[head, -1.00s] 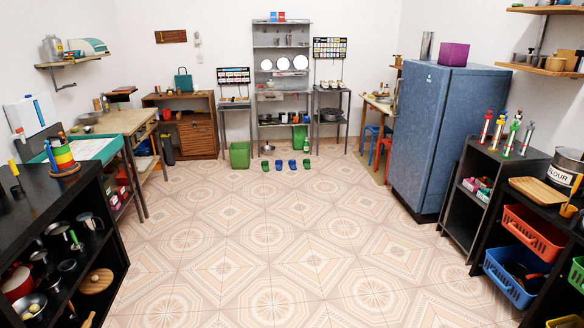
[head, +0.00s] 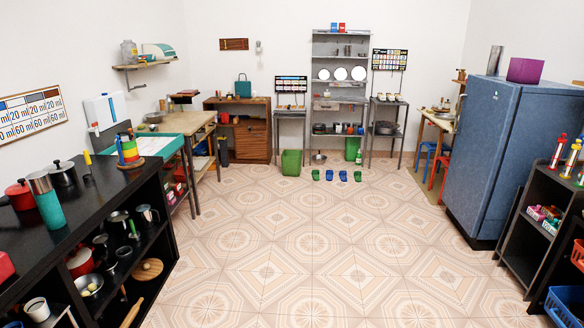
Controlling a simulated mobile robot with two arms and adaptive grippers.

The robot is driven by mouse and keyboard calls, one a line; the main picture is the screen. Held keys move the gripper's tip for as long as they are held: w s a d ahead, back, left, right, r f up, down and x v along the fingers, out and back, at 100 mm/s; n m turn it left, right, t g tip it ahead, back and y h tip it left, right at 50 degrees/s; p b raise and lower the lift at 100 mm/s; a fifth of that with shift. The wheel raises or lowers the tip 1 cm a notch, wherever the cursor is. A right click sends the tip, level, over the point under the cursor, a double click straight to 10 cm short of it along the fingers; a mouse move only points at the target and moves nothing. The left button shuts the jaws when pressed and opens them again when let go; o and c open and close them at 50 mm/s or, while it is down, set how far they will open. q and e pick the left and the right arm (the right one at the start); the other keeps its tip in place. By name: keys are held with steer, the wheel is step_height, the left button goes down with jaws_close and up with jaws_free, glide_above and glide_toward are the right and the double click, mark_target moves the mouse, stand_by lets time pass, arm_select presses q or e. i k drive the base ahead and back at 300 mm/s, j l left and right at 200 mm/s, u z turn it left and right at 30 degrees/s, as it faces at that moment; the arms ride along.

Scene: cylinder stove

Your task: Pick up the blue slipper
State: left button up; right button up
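A row of small blue and green slippers lies on the tiled floor at the far end of the room, in front of the grey metal shelf. A blue slipper (head: 329,175) is in the middle part of this row, small and distant in the head view. The slippers lie side by side with small gaps. Neither of my grippers shows in the head view.
The patterned floor (head: 285,250) is clear up to the slippers. A black shelf unit (head: 100,215) with pots stands at the left. A blue fridge (head: 505,160) and a dark shelf (head: 535,225) stand at the right. A green bin (head: 291,162) is behind the slippers, to their left.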

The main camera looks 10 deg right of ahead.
mark_target(343, 175)
steer(key=i+l+z, duration=0.3)
steer(key=i, duration=0.2)
steer(key=i+l+z, duration=0.15)
steer(key=i+z, duration=0.15)
steer(key=i, duration=0.25)
steer(key=i+z, duration=0.25)
steer(key=i, duration=4.3)
steer(key=i+l+u, duration=0.1)
steer(key=i, duration=0.35)
steer(key=i+l+u, duration=0.15)
steer(key=i, duration=0.35)
steer(key=i+l+u, duration=0.1)
steer(key=i+l, duration=0.15)
steer(key=i, duration=0.2)
steer(key=i+l+u, duration=0.1)
steer(key=i+l, duration=0.15)
steer(key=i, duration=0.2)
